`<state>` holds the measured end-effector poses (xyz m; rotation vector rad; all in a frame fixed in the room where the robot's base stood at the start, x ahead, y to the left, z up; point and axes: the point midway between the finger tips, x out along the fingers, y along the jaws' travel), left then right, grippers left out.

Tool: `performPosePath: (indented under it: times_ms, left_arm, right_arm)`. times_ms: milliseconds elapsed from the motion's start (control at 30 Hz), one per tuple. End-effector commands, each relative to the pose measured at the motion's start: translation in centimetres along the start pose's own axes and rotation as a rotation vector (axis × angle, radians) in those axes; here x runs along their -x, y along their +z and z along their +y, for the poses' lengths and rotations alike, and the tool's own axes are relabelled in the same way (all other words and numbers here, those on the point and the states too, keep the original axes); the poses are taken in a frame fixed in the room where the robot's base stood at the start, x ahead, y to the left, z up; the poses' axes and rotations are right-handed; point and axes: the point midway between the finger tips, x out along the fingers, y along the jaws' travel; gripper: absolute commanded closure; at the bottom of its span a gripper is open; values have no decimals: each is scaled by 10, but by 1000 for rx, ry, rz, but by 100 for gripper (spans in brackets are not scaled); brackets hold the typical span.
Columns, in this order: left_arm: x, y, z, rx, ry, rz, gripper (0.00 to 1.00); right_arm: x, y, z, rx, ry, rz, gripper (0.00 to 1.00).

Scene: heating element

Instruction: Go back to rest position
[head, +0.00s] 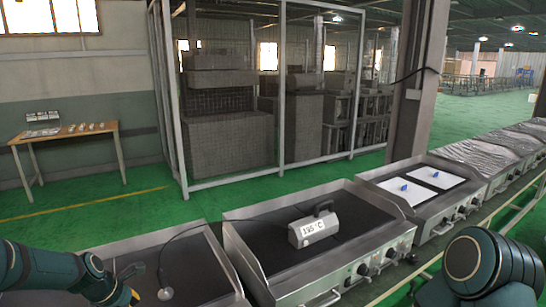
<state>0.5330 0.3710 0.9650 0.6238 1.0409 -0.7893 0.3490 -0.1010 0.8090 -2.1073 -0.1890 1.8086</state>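My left arm comes in at the bottom left. The end of it, with what looks like part of my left gripper (126,280), is low over the left griddle (195,262); its fingers are too small and dark to tell open from shut. My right arm is at the bottom right, and its gripper is out of view. A metal device with a handle and a display reading about 195 °C (314,228) stands on the middle griddle (262,229). A round probe (165,294) on a thin cable lies on the left griddle, apart from my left arm.
A row of griddles runs to the far right. One holds two white sheets (402,189) with small blue items; farther ones are covered in wrinkled wrap (485,154). A wooden table (66,133) stands at the left wall. A mesh cage (283,110) and green floor lie behind.

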Motion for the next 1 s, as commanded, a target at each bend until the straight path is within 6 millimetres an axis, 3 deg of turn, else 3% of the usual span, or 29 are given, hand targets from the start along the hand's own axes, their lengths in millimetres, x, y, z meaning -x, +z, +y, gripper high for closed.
performPosePath:
  times_ms: [33,200,433,600,700,833,1000]
  left_arm:
    - [-21,10,-16,-104,-16,-3,54]
    - [-80,35,-75,-508,-44,-17,54]
    - [-142,58,-184,-1149,-83,-53,54]
    - [-161,60,-259,-1592,-98,-86,54]
    - [-164,58,-290,-1784,-100,-102,54]
    - [-164,55,-311,-1935,-99,-113,54]
    - [-164,54,-318,-1988,-96,-115,54]
  right_arm:
    - [-1,-1,0,0,0,1,53]
    - [-1,-1,0,0,0,2,53]
    - [-1,-1,0,0,0,1,53]
    - [-1,-1,0,0,0,2,53]
    - [-1,-1,0,0,0,1,53]
    - [-1,-1,0,0,0,1,53]
    - [-1,-1,0,0,0,1,53]
